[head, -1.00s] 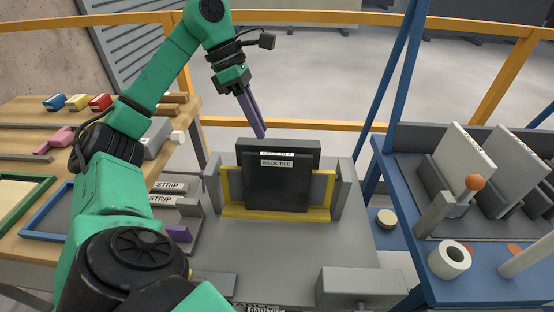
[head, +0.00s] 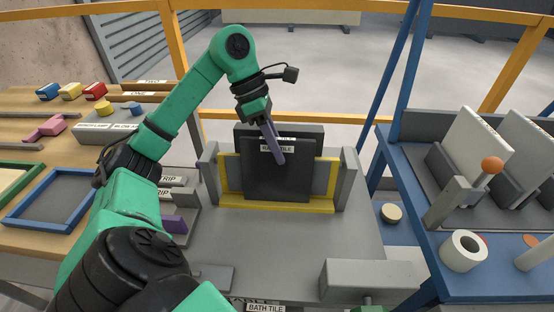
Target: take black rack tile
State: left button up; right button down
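A black rack tile (head: 283,183) stands upright in the yellow-edged holder (head: 290,209) in the middle, with a white label near its top. A second dark panel (head: 247,133) stands just behind it and rises a little higher. My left gripper (head: 281,160) has its purple fingers pointing down in front of the upper part of the tile, covering part of its label. The fingers overlap in this view, so I cannot tell whether they are apart or touch the tile. My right gripper is not in view.
Grey posts (head: 348,178) flank the holder. A grey block (head: 368,280) lies at the front right of the slab. A blue bench (head: 484,268) at right carries upright panels and a white roll (head: 463,250). A wooden table (head: 22,218) at left holds small blocks and frames.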

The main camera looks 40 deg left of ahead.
pick_arm(q)
jog(key=shift+f, duration=0.1)
jog(key=shift+c, duration=0.3)
grip_shut()
dwell(0.9)
